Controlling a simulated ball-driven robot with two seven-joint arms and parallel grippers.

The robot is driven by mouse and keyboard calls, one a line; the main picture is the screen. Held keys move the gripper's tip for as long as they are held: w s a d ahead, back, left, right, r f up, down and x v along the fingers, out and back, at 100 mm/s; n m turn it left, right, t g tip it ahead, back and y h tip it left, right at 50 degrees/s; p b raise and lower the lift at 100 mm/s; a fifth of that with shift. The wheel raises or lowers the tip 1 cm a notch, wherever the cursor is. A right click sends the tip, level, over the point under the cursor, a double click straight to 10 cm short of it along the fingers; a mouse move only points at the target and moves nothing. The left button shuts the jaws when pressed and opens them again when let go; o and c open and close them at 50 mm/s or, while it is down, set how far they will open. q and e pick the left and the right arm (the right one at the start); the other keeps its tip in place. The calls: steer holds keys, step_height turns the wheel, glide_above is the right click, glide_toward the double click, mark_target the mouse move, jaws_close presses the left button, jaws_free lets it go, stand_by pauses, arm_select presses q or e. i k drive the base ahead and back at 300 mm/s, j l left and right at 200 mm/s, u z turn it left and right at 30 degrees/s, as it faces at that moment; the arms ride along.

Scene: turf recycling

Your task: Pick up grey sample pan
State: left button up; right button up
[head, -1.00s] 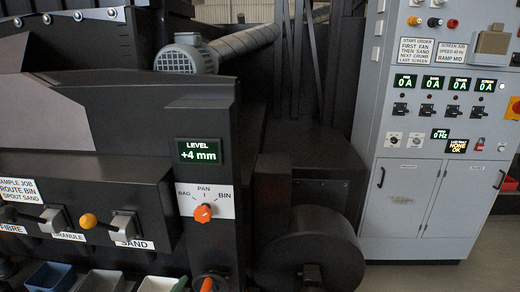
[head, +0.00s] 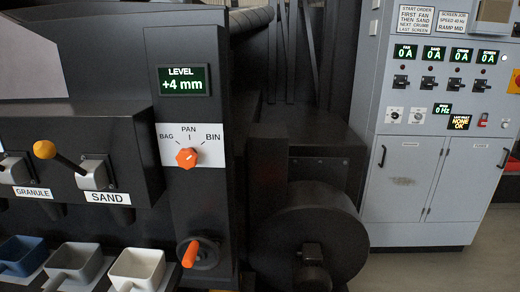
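The grey sample pan (head: 74,266) sits at the bottom left of the head view, below the chute labelled GRANULE. It is a small square pan with a short handle toward me. A blue pan (head: 22,255) stands to its left and a white pan (head: 138,268) to its right, under the SAND label. The pans look empty. Neither of my grippers is in view.
A black machine fills the left, with yellow-knobbed levers (head: 45,149), an orange selector knob (head: 187,158) and an orange-handled crank (head: 191,253) right of the pans. A black drum (head: 318,232) protrudes at centre. A grey control cabinet (head: 415,190) stands right, with floor before it.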

mark_target(74, 263)
steer(key=u, duration=1.45)
